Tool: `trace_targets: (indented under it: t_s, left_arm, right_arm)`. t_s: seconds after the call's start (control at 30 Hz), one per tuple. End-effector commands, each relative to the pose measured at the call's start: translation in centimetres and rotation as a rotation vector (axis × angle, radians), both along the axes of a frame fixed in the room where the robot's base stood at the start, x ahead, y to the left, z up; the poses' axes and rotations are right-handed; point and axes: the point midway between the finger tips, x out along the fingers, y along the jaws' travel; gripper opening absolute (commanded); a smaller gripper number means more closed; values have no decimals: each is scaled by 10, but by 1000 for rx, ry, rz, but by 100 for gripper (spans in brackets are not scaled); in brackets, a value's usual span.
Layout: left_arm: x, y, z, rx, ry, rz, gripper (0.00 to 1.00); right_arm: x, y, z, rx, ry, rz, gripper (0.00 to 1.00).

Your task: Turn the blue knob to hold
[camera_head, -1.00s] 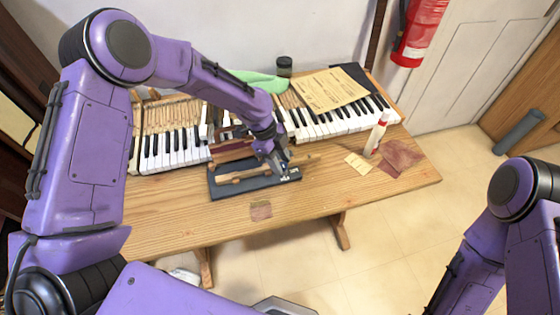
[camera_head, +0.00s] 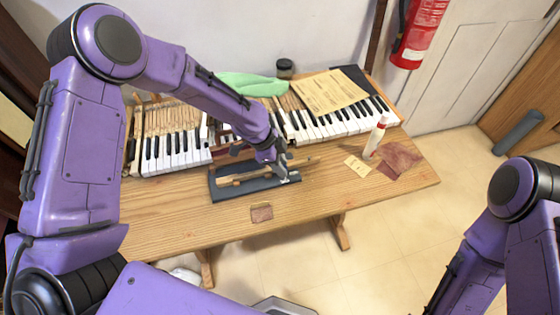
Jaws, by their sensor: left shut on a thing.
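A dark flat jig (camera_head: 228,190) lies on the wooden table in front of the piano keys, with a long light wooden piece (camera_head: 240,178) on it. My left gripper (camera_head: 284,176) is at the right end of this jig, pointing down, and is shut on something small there. The fingers and wrist cover what they hold, so I cannot make out the blue knob or the way it is turned. My right arm (camera_head: 480,250) shows at the lower right, but its gripper is out of the picture.
The piano keyboard (camera_head: 180,148) runs along the back of the wooden table (camera_head: 170,218). A white glue bottle (camera_head: 375,138) stands at the right beside a reddish-brown cloth (camera_head: 400,160). A small brown patch (camera_head: 262,213) lies near the front edge. A green cloth (camera_head: 250,84) lies behind the keys.

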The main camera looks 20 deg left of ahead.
Motion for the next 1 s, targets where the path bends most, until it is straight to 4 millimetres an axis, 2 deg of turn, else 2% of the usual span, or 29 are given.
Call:
trace_targets:
  t_s: [1.0]
  left_arm:
    - [-10, -5, 0, 6, 5, 928, 0]
  right_arm:
    - [0, 0, 51, 0, 0, 0, 43]
